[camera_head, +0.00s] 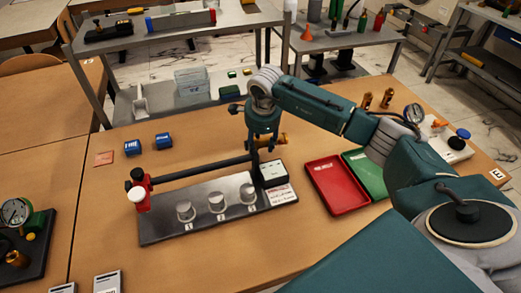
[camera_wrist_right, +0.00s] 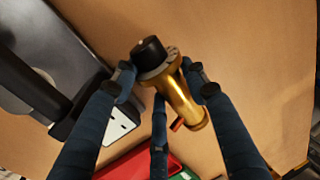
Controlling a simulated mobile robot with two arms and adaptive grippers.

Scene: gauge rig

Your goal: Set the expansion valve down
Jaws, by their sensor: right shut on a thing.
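The expansion valve, a brass cylinder with a black cap, shows between my fingers in the right wrist view (camera_wrist_right: 182,100). In the head view only part of it shows as a brass piece (camera_head: 279,140) behind the metal rig. My right gripper (camera_head: 262,130) is shut on it, with blue fingers on both sides of the brass body and a third finger below in the wrist view. The valve lies tilted in the grasp over the wooden table (camera_wrist_right: 250,50). Whether it touches the table I cannot tell. My left gripper is not in view.
A metal rig (camera_head: 160,228) with a black bar and three silver cups stands just in front. A red tray (camera_head: 338,185) and a green tray (camera_head: 366,172) lie to the right. The table between blocks and rig is clear.

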